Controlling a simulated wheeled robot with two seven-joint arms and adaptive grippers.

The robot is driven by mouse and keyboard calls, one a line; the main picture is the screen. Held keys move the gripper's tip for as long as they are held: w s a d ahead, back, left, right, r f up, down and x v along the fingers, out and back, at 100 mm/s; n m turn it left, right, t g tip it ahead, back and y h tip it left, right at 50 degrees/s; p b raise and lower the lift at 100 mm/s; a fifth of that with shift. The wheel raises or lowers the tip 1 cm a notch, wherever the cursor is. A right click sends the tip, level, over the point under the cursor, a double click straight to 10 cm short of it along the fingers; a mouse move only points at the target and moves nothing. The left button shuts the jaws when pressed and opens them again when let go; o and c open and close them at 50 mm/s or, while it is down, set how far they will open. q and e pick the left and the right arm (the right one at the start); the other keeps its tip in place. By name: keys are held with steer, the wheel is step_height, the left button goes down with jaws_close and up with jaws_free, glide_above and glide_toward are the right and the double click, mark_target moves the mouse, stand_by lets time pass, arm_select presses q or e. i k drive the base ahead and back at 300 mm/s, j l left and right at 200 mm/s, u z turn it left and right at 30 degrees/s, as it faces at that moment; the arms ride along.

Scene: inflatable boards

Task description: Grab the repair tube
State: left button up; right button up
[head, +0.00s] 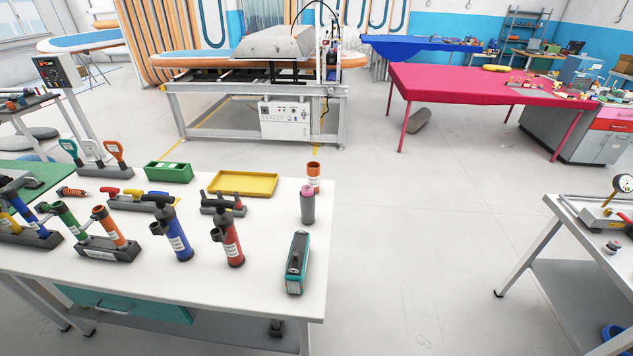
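An upright orange tube with a white label (313,177) stands at the right rear edge of the white table (270,295). Just in front of it stands a dark grey bottle with a pink cap (307,207). A small orange and dark cylinder (72,192) lies on the left part of the table. I cannot tell for certain which of these is the repair tube. Neither of my grippers is in view.
A blue pump (179,235), a red pump (232,243) and a teal and black device (297,263) stand on the table. Behind them are a yellow tray (243,183) and a green box (168,172). Floor is open between this table and the right cart (588,219).

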mark_target(314, 175)
steer(key=i+l, duration=0.2)
steer(key=l, duration=0.2)
steer(key=i+l, duration=0.2)
steer(key=l, duration=0.25)
steer(key=i+l, duration=0.25)
steer(key=l, duration=0.15)
steer(key=i+l, duration=0.2)
steer(key=l, duration=0.25)
steer(key=i+l, duration=0.2)
steer(key=l, duration=0.2)
steer(key=i+l, duration=0.2)
steer(key=l, duration=0.25)
